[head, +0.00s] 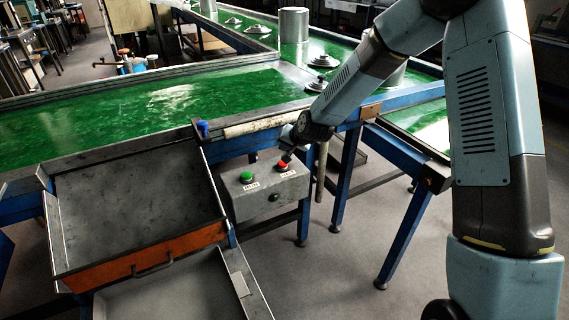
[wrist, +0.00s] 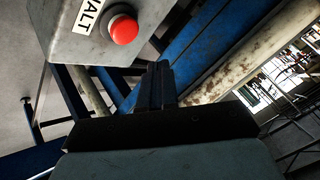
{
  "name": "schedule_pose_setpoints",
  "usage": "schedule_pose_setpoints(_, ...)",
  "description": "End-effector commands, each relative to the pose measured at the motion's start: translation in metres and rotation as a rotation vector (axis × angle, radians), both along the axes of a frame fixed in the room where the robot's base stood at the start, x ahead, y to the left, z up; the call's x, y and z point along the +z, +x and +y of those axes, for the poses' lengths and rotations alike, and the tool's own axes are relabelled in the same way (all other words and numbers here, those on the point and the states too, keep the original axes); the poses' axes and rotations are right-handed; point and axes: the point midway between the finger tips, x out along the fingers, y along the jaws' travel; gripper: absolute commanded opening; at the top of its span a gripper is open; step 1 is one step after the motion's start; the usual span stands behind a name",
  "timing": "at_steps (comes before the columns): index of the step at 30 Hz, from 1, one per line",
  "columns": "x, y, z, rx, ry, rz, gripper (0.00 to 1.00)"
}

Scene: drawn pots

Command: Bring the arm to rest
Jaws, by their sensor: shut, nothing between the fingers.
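My arm reaches in from the right of the head view and bends down to the left. My gripper (head: 287,158) is at the red button (head: 282,166) on a grey control box (head: 262,188); in the head view I cannot tell whether it touches the button. In the wrist view my gripper (wrist: 158,72) shows with its fingers together and nothing between them. There the red button (wrist: 122,29) stands to the left of the fingertips, apart from them in the picture, next to a label reading "ALT". A green button (head: 246,177) is also on the box.
A green conveyor table (head: 130,110) with blue legs runs behind the box. Metal pots (head: 294,25) and several lids (head: 324,61) stand on it. A grey tray (head: 130,205) with an orange front is at the left. Grey floor (head: 345,270) is open in front.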

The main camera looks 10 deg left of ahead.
Motion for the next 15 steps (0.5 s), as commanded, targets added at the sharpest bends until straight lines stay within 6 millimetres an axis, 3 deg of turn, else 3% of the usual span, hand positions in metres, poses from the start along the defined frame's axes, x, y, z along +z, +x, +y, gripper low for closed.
schedule_pose_setpoints(8, 0.004, 0.000, -0.003, 0.002, -0.006, -0.003, 0.00)
schedule_pose_setpoints(15, 0.046, -0.008, -0.040, 0.019, -0.089, -0.025, 0.00)
